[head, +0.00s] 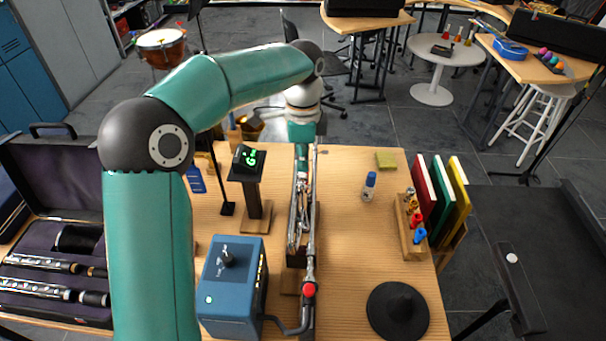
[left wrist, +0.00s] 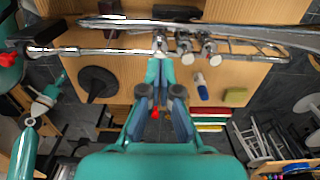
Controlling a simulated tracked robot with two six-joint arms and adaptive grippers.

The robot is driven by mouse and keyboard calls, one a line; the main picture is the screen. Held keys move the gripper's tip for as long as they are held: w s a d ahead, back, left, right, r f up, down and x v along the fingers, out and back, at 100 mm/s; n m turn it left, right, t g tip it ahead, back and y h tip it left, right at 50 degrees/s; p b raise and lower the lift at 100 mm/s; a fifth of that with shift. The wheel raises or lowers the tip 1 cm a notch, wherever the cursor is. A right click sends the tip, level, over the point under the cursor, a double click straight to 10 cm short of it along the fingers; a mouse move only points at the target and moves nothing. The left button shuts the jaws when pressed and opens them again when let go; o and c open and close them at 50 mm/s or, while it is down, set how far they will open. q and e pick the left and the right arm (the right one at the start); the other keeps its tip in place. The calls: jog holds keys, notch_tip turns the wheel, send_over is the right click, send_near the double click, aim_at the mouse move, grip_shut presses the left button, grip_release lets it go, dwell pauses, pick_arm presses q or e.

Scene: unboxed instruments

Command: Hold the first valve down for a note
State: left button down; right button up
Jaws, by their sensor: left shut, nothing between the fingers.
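A silver trumpet (head: 302,215) lies along the middle of the desk on a support, its mouthpiece end at a red-tipped hose fitting (head: 309,290). The left wrist view shows it crosswise, with three valve caps in a row. The first valve (left wrist: 160,42) is the left one there, nearest the mouthpiece end. My left gripper (head: 302,160) is shut and empty, pointing at the trumpet. In the left wrist view its closed tips (left wrist: 159,72) are in line with the first valve; whether they touch or press it I cannot tell. My right gripper is not in view.
A blue box (head: 230,285) with a hose stands beside the trumpet. A tuner (head: 248,158) on a post shows a green letter. A small bottle (head: 369,186), a black cone-shaped mute (head: 398,310) and upright books (head: 440,200) stand on the right.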

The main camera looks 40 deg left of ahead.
aim_at(303, 175)
pick_arm(q)
jog(key=shift+f, duration=0.2)
dwell(0.5)
jog(key=shift+f+b, duration=1.15)
jog(key=shift+f, duration=0.5)
jog(key=shift+r, duration=0.1)
dwell(0.3)
notch_tip(303, 175, up, 7)
jog(key=p, duration=0.7)
dwell(0.6)
